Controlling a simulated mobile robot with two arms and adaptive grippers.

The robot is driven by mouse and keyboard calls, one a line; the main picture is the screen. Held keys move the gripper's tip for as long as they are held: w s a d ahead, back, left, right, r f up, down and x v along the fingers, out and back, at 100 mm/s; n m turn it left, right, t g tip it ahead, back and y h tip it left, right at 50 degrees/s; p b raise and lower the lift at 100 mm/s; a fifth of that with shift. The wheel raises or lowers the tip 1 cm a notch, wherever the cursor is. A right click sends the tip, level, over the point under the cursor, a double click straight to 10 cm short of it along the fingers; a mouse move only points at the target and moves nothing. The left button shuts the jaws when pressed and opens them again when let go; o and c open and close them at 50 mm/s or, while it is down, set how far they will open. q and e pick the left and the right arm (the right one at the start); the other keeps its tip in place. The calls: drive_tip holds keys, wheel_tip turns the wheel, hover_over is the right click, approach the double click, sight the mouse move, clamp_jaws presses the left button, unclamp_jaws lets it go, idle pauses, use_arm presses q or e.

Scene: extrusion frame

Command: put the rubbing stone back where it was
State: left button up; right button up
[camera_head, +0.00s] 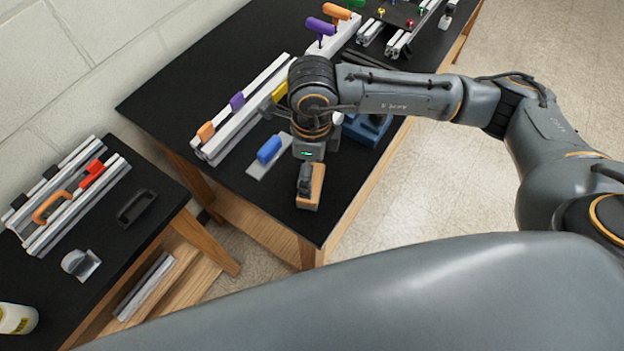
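A small tan block (311,190), which looks like the rubbing stone, is near the front corner of the black-topped table (345,190). My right gripper (304,185) points down at this block, its dark fingers overlapping the block's left side. From this angle I cannot tell whether the fingers grip the block or only stand over it, nor whether the block touches the table. My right arm comes in from the right and hides part of the table behind it. My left gripper is out of view.
A blue-handled tool on a grey plate (268,150) lies left of the gripper. A blue block-like fixture (367,130) stands to the right. Metal extrusions (225,135) with coloured handles lie behind. A lower black table (115,235) at left holds more extrusions and an orange clamp (50,208).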

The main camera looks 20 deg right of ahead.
wheel_tip(320, 180, up, 6)
drive_tip(key=shift+f+b, duration=0.15)
drive_tip(key=shift+b, duration=0.45)
